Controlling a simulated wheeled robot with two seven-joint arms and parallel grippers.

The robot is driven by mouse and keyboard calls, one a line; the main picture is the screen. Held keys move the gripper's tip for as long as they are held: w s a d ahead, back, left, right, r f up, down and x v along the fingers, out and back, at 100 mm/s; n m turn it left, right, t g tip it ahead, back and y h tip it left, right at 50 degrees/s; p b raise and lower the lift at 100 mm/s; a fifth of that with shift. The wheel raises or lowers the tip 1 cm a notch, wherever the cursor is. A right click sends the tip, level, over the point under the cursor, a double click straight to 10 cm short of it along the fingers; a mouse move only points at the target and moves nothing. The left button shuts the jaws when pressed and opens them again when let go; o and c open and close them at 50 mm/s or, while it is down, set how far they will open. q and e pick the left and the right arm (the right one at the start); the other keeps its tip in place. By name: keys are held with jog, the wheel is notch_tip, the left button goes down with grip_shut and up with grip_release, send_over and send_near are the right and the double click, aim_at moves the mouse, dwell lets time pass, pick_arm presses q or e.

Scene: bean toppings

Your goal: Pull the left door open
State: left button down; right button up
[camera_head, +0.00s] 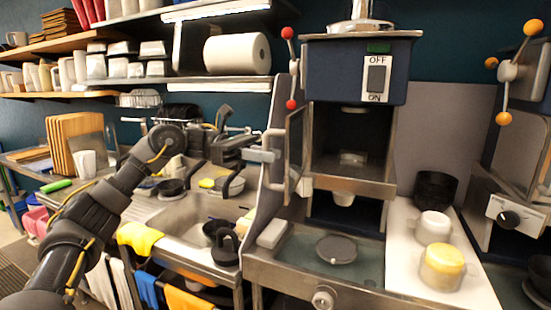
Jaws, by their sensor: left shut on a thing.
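The left door (294,150) is a narrow framed panel at the left side of the dark blue machine (352,70). I see it nearly edge-on, swung out from the machine, and the dark cavity shows to its right. My left arm comes in from the left, and my left gripper (262,155) is at the left side of this door, shut, apparently on the door handle. The handle is mostly hidden by the fingers. My right gripper is not in view.
A metal sink (190,214) with a yellow cloth (139,238) lies below my left arm. A grey partition (262,185) stands beside the door. A counter with a round dark lid (336,249) is below the machine. Cups (433,226) stand on the right.

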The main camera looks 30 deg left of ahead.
pick_arm(q)
jog(key=shift+a, duration=0.2)
jog(key=c, duration=1.8)
grip_release()
jog(key=shift+o, duration=0.2)
jog(key=a, duration=1.1)
jog(key=shift+f, duration=0.1)
